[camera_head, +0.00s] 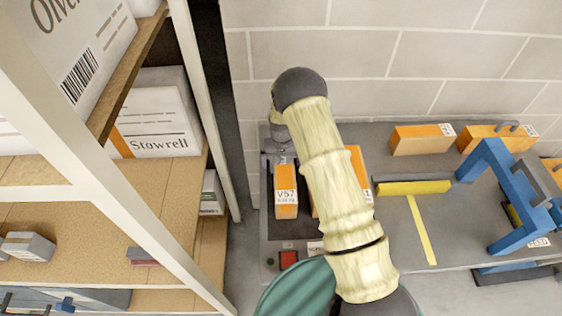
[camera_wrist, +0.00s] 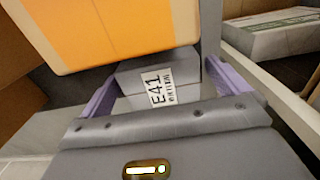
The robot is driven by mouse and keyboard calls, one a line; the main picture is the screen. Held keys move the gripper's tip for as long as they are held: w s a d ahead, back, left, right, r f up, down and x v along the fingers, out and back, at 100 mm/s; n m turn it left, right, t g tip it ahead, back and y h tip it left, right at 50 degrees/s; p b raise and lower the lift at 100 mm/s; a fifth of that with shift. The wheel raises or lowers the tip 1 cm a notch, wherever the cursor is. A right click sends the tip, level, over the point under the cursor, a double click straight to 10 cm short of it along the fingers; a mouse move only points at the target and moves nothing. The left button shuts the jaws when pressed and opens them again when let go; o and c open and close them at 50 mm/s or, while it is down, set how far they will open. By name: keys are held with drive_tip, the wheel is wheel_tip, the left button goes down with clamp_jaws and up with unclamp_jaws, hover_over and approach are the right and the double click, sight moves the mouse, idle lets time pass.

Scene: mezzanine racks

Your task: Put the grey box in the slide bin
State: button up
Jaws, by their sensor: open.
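A grey box (camera_wrist: 160,82) with a white label reading E41 is in the wrist view, between the two purple fingers of my gripper (camera_wrist: 160,76). The fingers are open, one on each side of the box; I cannot tell whether either touches it. In the head view my gripper (camera_head: 281,150) is low at the bench's left end, behind an upright orange box labelled V57 (camera_head: 286,178). The E41 box cannot be made out in the head view. I cannot identify the slide bin for sure.
A large orange box (camera_wrist: 110,30) stands close beyond the fingers. The grey bench (camera_head: 400,225) carries orange boxes (camera_head: 422,139), a yellow bar (camera_head: 413,187) and a blue frame (camera_head: 510,190). A rack (camera_head: 165,180) with boxes, including a grey one (camera_head: 28,246), stands left.

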drive_tip(key=shift+c, duration=0.4)
drive_tip(key=c, duration=1)
drive_tip(key=shift+r, duration=0.1)
drive_tip(key=shift+c, duration=0.2)
wheel_tip(320, 180, up, 10)
drive_tip(key=shift+f+b, duration=0.2)
drive_tip(key=shift+b, duration=1.05)
drive_tip(key=shift+s+d+r, duration=0.1)
drive_tip(key=shift+r, duration=0.05)
